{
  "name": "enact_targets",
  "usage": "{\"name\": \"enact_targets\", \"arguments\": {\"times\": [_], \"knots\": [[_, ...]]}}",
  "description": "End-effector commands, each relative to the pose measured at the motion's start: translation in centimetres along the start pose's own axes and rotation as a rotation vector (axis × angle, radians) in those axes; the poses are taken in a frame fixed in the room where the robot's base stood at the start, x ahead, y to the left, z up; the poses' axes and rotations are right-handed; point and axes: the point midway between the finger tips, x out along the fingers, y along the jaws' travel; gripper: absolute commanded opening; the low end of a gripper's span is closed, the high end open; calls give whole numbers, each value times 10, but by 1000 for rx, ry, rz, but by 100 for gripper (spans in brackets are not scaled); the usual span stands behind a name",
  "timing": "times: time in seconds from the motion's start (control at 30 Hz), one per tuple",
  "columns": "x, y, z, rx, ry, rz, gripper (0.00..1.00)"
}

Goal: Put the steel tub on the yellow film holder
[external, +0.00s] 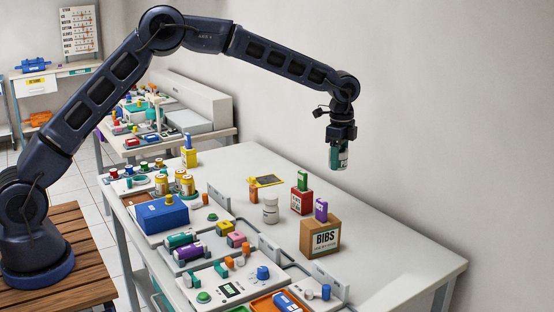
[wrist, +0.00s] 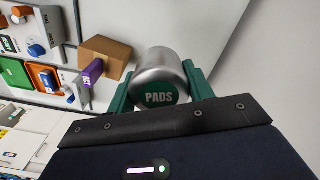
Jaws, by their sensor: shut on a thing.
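The steel tub (wrist: 158,70) is a shiny metal cylinder with a green "PADS" label. My gripper (wrist: 158,88) has its green fingers shut on the tub, one on each side. In the external view my gripper (external: 341,150) holds the tub (external: 340,158) up in the air, near the wall side of the white table and clear of its surface. The yellow film holder (external: 266,181) lies flat on the table, left of and below the gripper in that picture. It has a dark patch on its top. The wrist view does not show the holder.
A white jar (external: 271,211), an orange block (external: 253,190), a red box (external: 301,199) with a green block on it, and a cardboard BIBS box (external: 320,238) with a purple block on it stand around the holder. The table's right part (external: 400,255) is clear.

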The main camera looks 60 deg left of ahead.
Motion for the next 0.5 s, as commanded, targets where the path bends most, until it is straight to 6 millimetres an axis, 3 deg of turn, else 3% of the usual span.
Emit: {"name": "enact_targets", "arguments": {"times": [0.2,0.5], "knots": [[-2,-60,80,-126,0,-1,26],[-4,-125,195,-293,2,-1,26]]}}
